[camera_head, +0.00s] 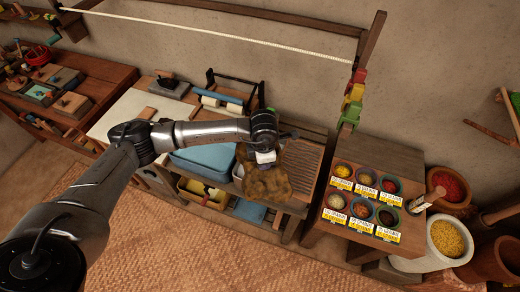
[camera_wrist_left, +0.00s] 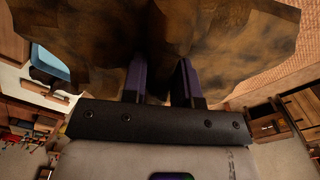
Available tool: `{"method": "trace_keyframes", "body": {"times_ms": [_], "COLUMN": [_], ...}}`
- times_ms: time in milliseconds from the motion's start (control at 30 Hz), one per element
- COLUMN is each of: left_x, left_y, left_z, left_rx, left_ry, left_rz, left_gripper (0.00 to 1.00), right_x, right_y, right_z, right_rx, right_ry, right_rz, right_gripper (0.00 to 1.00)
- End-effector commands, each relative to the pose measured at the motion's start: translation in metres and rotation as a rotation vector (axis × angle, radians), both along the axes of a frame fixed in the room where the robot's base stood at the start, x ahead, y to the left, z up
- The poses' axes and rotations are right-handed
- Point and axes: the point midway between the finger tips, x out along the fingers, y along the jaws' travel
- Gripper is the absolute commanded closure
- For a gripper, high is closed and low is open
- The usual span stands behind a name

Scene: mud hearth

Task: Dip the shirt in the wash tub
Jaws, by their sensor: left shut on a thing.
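The shirt (camera_head: 264,182) is a crumpled brown cloth with dark stains. My left gripper (camera_head: 265,157) is shut on its upper part, and the cloth hangs below over the right side of the wash bench. In the left wrist view the shirt (camera_wrist_left: 215,28) fills the top, and the two fingers of my left gripper (camera_wrist_left: 160,75) run into its folds. A blue tub (camera_head: 190,168), seemingly the wash tub, stands left of the shirt, partly hidden by my left arm. I cannot tell whether the cloth touches the bench. My right gripper is not in view.
A ridged board (camera_head: 305,165) lies right of the shirt. A table with several small bowls (camera_head: 365,178) and labels stands further right, beside baskets (camera_head: 447,238). A rope (camera_head: 200,25) spans the wall above. A woven mat (camera_head: 200,255) covers the floor in front.

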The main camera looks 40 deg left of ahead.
Motion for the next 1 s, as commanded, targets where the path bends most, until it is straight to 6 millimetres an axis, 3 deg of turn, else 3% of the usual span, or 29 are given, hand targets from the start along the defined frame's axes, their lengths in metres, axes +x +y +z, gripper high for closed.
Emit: {"method": "trace_keyframes", "body": {"times_ms": [33, 600, 800, 1000], "left_x": [0.009, 0.084, 0.102, 0.111], "left_y": [0.006, 0.072, 0.091, 0.104], "left_z": [-0.018, -0.101, -0.117, -0.125], "left_rx": [0.0, -0.003, -0.005, -0.004], "left_ry": [-0.001, -0.001, -0.001, 0.0], "left_rz": [0.132, 1.756, 2.195, 2.464], "left_gripper": [0.89, 0.89, 0.89, 0.89], "right_x": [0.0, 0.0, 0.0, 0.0], "right_y": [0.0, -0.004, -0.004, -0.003], "right_z": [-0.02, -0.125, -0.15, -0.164], "right_rx": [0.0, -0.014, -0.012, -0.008], "right_ry": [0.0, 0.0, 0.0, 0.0], "right_rz": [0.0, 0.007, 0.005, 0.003], "right_gripper": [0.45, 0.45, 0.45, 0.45]}}
